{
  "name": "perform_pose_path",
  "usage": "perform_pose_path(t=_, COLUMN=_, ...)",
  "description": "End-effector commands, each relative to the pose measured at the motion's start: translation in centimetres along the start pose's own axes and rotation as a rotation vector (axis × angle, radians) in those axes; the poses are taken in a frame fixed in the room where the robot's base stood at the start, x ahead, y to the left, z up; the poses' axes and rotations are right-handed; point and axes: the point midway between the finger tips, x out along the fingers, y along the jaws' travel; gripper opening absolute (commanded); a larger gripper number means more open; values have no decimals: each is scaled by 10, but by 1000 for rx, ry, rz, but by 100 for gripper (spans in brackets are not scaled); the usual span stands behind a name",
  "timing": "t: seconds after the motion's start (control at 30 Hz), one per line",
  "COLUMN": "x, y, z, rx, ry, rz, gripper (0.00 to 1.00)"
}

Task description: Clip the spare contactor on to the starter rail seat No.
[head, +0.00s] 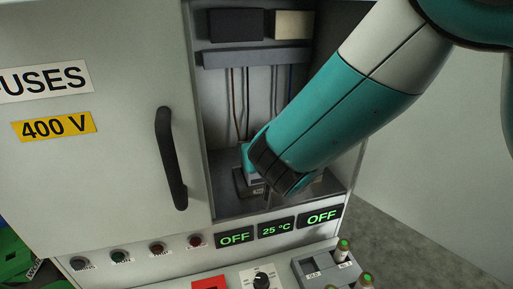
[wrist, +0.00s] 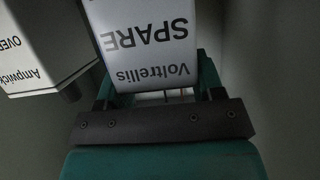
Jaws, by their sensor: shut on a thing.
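The spare contactor (wrist: 148,45) is a white block lettered "Voltrellis SPARE", upside down in the wrist view. My gripper (wrist: 155,80) is shut on it, with a teal finger on each side. In the head view my gripper (head: 252,168) is low inside the open cabinet bay, near its floor. My arm and wrist hide most of the contactor and what lies behind it there. The starter rail seat cannot be made out clearly.
A white block lettered "Ampwick OVER" (wrist: 45,45) stands close left of the contactor. The bay's upper back holds a dark block (head: 236,24), a cream block (head: 293,25) and a grey duct (head: 255,58) with wires below. The fuses door (head: 90,165) with its handle (head: 170,160) borders the left.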

Motion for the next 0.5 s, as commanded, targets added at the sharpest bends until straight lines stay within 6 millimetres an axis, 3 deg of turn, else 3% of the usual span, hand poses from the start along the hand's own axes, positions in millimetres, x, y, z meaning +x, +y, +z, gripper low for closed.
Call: perform_pose_path(t=0.5, x=5, y=0, z=12, rx=0, ry=2, rz=0, gripper=4)
